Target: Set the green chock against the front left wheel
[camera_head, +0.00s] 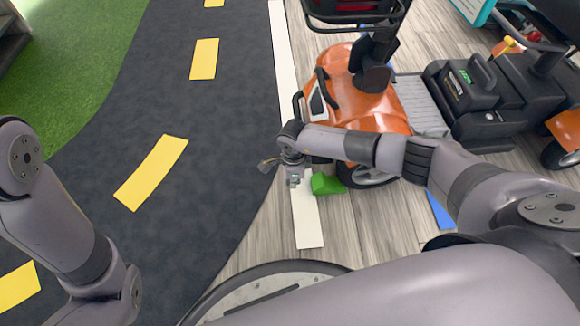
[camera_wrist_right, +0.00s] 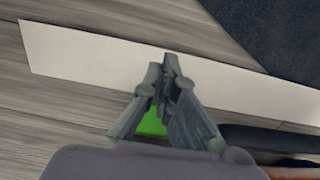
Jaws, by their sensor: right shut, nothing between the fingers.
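The green chock (camera_head: 326,185) lies on the wood floor at the near wheel (camera_head: 367,176) of the orange scooter (camera_head: 368,103). In the head view it appears to touch the wheel's left side, but the exact contact is hard to see. My right gripper (camera_head: 294,181) is shut and empty, just left of the chock and over the white line. In the right wrist view the closed fingers (camera_wrist_right: 169,62) point over the white line, and a bit of the green chock (camera_wrist_right: 153,123) shows between them, lower down. My left arm shows at the left, but its gripper is out of view.
A white line (camera_head: 309,220) runs along the dark path (camera_head: 225,120) with yellow dashes. A second scooter with a black battery box (camera_head: 468,88) stands at the right. A blue strip (camera_head: 438,209) lies on the floor. The path at left is clear.

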